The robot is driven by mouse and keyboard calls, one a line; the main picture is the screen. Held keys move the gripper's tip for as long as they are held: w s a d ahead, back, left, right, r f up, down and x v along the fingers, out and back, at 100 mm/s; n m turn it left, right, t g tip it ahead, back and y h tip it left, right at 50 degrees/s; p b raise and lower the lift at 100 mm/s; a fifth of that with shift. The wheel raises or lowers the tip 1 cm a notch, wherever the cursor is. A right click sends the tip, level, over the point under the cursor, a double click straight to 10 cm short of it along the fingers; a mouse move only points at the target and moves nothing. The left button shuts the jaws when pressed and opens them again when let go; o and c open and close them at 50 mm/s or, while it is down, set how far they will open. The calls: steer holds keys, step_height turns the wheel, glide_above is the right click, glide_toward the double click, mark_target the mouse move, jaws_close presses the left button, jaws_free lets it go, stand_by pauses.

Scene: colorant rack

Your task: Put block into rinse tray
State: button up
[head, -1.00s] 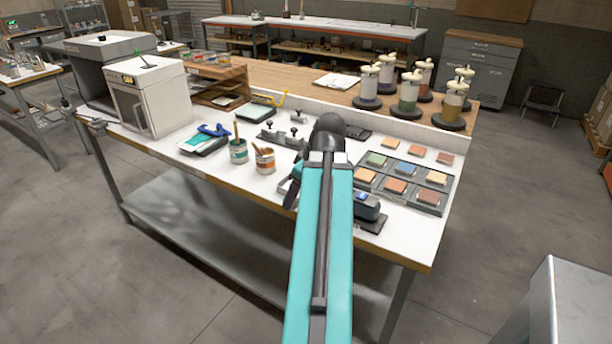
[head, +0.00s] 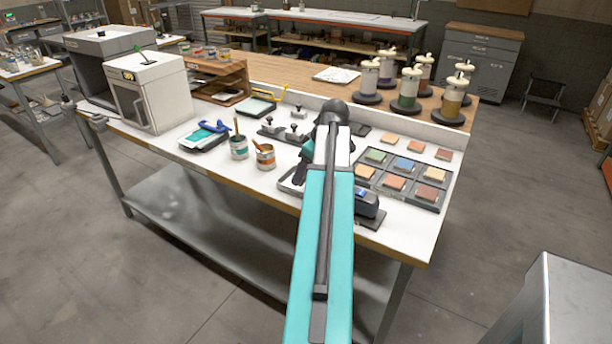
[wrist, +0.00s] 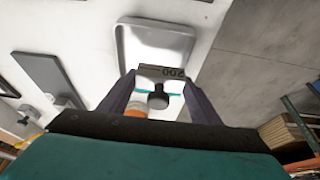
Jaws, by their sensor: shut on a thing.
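My gripper (wrist: 158,100) is shut on a grey block (wrist: 160,73) marked 002, with a dark round knob, in the wrist view. A shallow pale grey tray (wrist: 128,45) with a raised rim, which looks like the rinse tray, lies beyond the block in the wrist view. The block is held apart from the bench, but its exact height is unclear. In the head view the tray's left edge (head: 286,188) shows beside my arm. My arm hides the block and most of the tray there.
Two paint cans (head: 265,157) stand left of the tray. Metal pieces with knobs (head: 290,131) sit behind it. A dark holder with coloured squares (head: 427,194) and a blue-black device (head: 368,204) lie to the right. Bare bench shows at the front left.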

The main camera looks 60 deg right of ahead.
steer(key=shift+w+d, duration=0.15)
steer(key=shift+d, duration=0.35)
steer(key=shift+w+d+f, duration=0.1)
steer(key=shift+w+d, duration=0.1)
steer(key=shift+d, duration=0.25)
steer(key=shift+a+f+p, duration=0.1)
steer(key=shift+f+p, duration=0.7)
steer(key=shift+f, duration=0.9)
steer(key=shift+f, duration=0.1)
steer(key=o, duration=1.1)
steer(key=shift+s, duration=0.1)
steer(key=shift+b+v, duration=1.1)
steer(key=shift+v, duration=5)
